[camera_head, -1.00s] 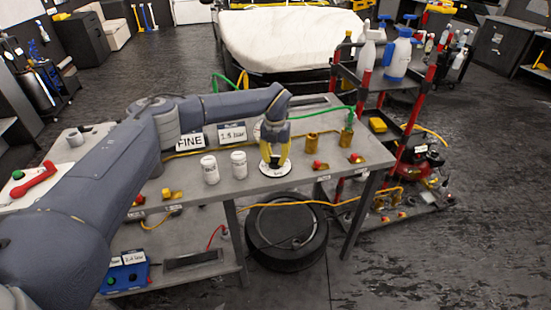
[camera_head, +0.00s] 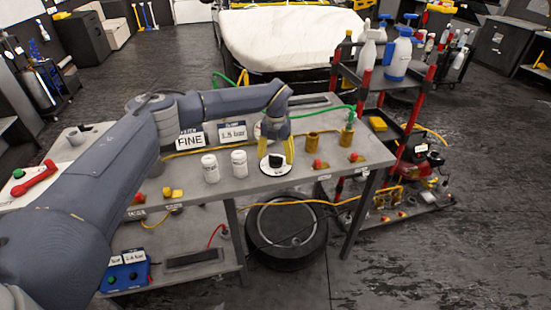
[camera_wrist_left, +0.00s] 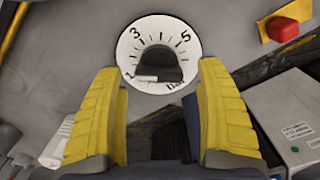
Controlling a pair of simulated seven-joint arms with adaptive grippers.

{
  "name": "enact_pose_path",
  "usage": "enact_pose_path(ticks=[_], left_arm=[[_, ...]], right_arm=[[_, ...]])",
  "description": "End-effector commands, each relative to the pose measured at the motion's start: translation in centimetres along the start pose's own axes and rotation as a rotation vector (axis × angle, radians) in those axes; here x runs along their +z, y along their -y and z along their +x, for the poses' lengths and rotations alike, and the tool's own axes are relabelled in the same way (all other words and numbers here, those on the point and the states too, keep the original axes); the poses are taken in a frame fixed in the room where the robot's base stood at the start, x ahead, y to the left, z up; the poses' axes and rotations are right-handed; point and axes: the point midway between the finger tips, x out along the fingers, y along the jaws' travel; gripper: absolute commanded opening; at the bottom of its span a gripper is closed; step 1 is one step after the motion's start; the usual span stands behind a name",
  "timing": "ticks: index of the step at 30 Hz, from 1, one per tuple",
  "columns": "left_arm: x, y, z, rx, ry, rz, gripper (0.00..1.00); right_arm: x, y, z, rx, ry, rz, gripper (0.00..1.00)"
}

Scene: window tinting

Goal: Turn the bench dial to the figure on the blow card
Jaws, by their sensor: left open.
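The bench dial (camera_head: 277,172) is a white disc with a black knob on the grey bench top. In the left wrist view the dial face (camera_wrist_left: 133,42) shows figures including 1, 3 and 5. The black knob (camera_wrist_left: 158,64) has a white mark at its lower left, on the side of the 1. The blow card (camera_head: 232,132) stands behind the dial and appears to read 1.5 bar. My left gripper (camera_head: 280,152) is open above the dial. Its yellow fingers are on either side of the knob, apart from it. My right gripper is not in view.
Two white canisters (camera_head: 239,164) stand left of the dial. A FINE card (camera_head: 190,140) stands behind them. Brass cups (camera_head: 313,139) and red buttons (camera_head: 317,164) are to the right. A yellow hose runs across the bench. A red-posted rack (camera_head: 413,105) stands beyond the right end.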

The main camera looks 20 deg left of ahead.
Motion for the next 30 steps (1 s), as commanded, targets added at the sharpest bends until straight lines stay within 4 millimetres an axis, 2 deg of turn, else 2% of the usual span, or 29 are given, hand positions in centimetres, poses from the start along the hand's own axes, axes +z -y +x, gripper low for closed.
enact_pose_path(ticks=[9,15,22,30], left_arm=[[0.0,-0.1,-5.6,0.0,0.003,0.0,0.73],[0.0,-0.1,-8.5,0.0,0.001,0.0,0.73],[-0.1,-0.1,-10.4,0.0,-0.001,0.0,0.73],[-0.1,-0.1,-10.8,0.0,-0.002,0.0,0.73]], right_arm=[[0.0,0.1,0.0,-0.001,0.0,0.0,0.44],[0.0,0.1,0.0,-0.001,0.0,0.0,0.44],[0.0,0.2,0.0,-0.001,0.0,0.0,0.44],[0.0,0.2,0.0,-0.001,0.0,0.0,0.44]])
